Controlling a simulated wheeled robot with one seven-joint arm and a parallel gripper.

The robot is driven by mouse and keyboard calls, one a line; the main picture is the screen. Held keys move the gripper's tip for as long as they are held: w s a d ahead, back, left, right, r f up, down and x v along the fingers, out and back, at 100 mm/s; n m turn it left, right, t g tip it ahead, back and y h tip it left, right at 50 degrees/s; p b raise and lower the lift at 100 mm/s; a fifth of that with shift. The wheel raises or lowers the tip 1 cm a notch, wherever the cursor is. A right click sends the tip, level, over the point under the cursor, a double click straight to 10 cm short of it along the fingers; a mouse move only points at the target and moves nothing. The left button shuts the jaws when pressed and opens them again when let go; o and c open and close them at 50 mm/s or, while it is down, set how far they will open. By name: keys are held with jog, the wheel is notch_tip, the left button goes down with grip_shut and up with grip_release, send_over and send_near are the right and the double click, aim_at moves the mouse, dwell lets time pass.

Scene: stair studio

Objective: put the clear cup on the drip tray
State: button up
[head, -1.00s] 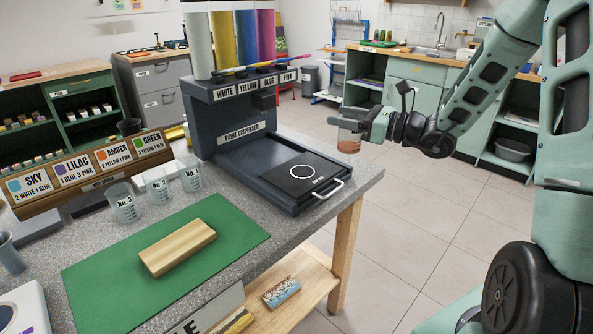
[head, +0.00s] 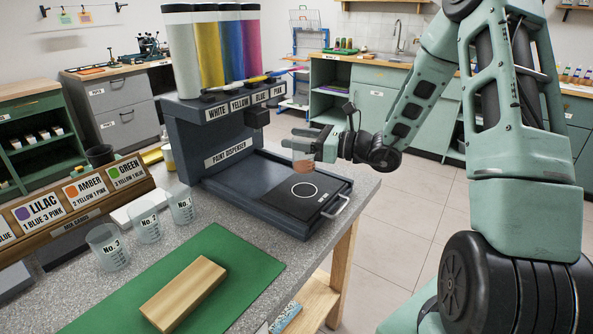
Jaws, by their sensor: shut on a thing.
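My gripper (head: 307,142) is shut on the clear cup (head: 302,162), which has something orange-pink in its lower part. The cup is upright and shows in front of the far right part of the dispenser base. It appears to be held above that base, but its exact height is hard to tell. The drip tray (head: 270,196) is the dark, low base of the paint dispenser (head: 228,150). A black plate (head: 303,207) with a white circle lies at its right end, and a metal handle (head: 343,204) sticks out in front. The circle is bare.
Clear cups numbered No.3 (head: 108,247), No.2 (head: 145,223) and another (head: 181,207) stand on the grey worktop left of the dispenser. A wooden block (head: 184,294) lies on a green mat (head: 222,246) in front. The dispenser's upper housing overhangs the tray's left part.

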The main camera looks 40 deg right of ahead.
aim_at(298, 160)
jog(key=shift+f, duration=3.1)
jog(key=shift+f, duration=0.1)
jog(key=o, duration=1.1)
jog(key=shift+c, duration=0.2)
jog(key=shift+r, duration=0.2)
jog(key=b+v, duration=0.1)
jog(key=v, duration=1.1)
jog(key=shift+f, duration=0.1)
